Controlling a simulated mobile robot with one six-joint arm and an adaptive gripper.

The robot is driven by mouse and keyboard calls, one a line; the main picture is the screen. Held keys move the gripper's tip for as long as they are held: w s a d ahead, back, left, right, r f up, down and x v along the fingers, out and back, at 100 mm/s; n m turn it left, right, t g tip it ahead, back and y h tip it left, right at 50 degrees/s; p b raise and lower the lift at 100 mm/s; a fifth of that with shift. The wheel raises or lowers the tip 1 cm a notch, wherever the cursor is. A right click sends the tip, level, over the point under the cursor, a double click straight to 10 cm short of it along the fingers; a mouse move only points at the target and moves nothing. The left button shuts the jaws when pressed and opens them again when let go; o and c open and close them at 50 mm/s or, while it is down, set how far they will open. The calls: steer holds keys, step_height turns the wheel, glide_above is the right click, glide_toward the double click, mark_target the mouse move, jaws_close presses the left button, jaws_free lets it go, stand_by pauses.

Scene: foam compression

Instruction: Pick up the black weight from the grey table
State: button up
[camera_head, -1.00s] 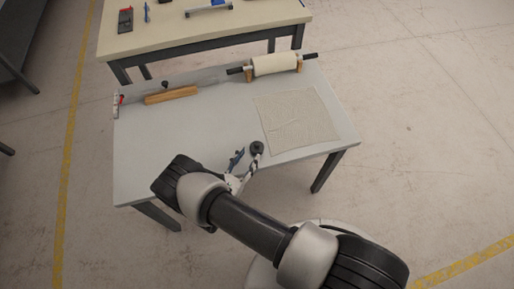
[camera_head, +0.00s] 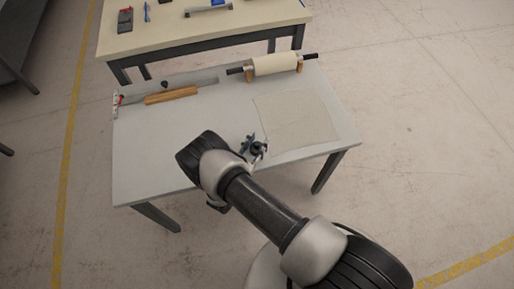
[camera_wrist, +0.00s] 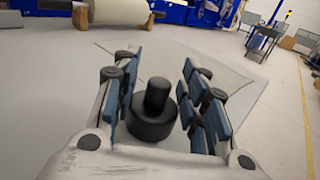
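The black weight (camera_wrist: 152,118) is a short wide cylinder with a narrower knob on top. It stands upright on the grey table (camera_head: 150,150), near the corner of the foam sheet. In the wrist view my gripper (camera_wrist: 163,95) is open, with blue-padded fingers on either side of the weight and a gap showing on both sides. In the head view my gripper (camera_head: 254,146) is at the weight, which is partly hidden behind the fingers there.
A pale square sheet (camera_head: 298,120) lies on the table right of my gripper. A roll on wooden supports (camera_head: 274,65) stands at the back. A wooden-handled tool (camera_head: 171,95) lies at the back left. A second table (camera_head: 200,38) stands behind. The left part of the grey table is clear.

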jaws_close()
stand_by(0.6)
